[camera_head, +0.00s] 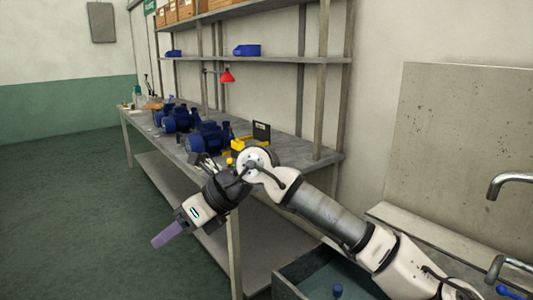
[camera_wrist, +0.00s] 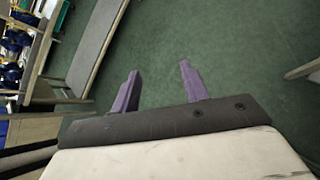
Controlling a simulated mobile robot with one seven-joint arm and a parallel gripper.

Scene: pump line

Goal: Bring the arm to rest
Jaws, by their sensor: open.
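My gripper (camera_head: 168,235) hangs at the end of my bent arm, in front of the near end of the workbench, and points down and left over the green floor. In the wrist view its two purple fingers (camera_wrist: 157,88) stand wide apart with only floor between them. The gripper is open and empty and touches nothing that I can see. My arm reaches in from the lower right, and its bend is in front of the bench's near corner.
The grey workbench (camera_head: 290,150) carries several blue pumps (camera_head: 212,137) and a yellow bin (camera_head: 247,146). A dark open-topped container (camera_head: 305,278) and metal taps (camera_head: 510,180) are at the lower right. The floor at left is clear.

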